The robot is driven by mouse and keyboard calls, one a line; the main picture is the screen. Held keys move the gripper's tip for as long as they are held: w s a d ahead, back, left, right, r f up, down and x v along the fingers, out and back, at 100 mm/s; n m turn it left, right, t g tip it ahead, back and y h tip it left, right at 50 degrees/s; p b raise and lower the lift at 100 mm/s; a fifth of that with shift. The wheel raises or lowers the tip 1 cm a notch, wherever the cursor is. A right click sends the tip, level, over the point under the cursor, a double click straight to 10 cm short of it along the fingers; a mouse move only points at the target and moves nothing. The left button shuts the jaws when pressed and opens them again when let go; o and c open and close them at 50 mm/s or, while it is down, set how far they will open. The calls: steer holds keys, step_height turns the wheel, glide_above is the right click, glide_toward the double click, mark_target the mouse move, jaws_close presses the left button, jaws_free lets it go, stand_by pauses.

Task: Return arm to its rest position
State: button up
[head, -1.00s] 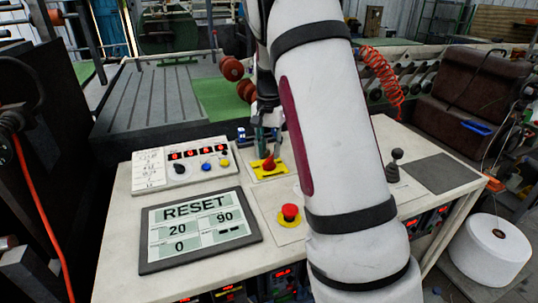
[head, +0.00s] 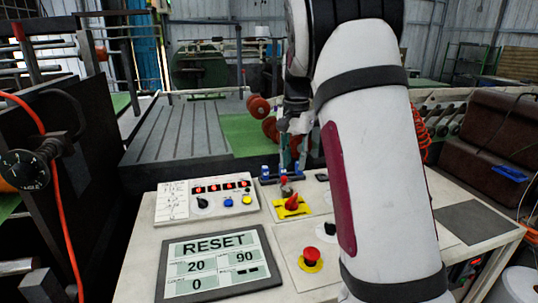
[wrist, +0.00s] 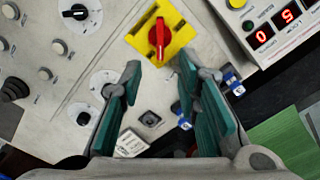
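My gripper (wrist: 160,95) is open and empty in the wrist view, its two green-padded fingers well apart above the control desk. A red rotary handle on a yellow plate (wrist: 160,33) lies just beyond the fingertips in the picture. In the head view my gripper (head: 292,150) is above the back of the desk, behind the red handle on its yellow plate (head: 291,206), and is partly hidden by my arm. My white arm (head: 375,170) is raised over the right part of the desk.
The desk (head: 135,275) carries a display reading RESET (head: 216,262), a button panel (head: 205,200) and a red mushroom button (head: 311,256). My arm hides part of its right side. A slatted bed (head: 190,130) and red rollers stand behind.

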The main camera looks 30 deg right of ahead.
steer(key=s+a+r+n+t, duration=0.2)
steer(key=s+a+r+n, duration=0.5)
steer(key=s+a, duration=0.7)
steer(key=s+a+f+n+t, duration=0.2)
steer(key=s+a+n, duration=0.3)
steer(key=s, duration=1)
steer(key=a+f, duration=0.1)
steer(key=a, duration=0.2)
steer(key=shift+f, duration=0.15)
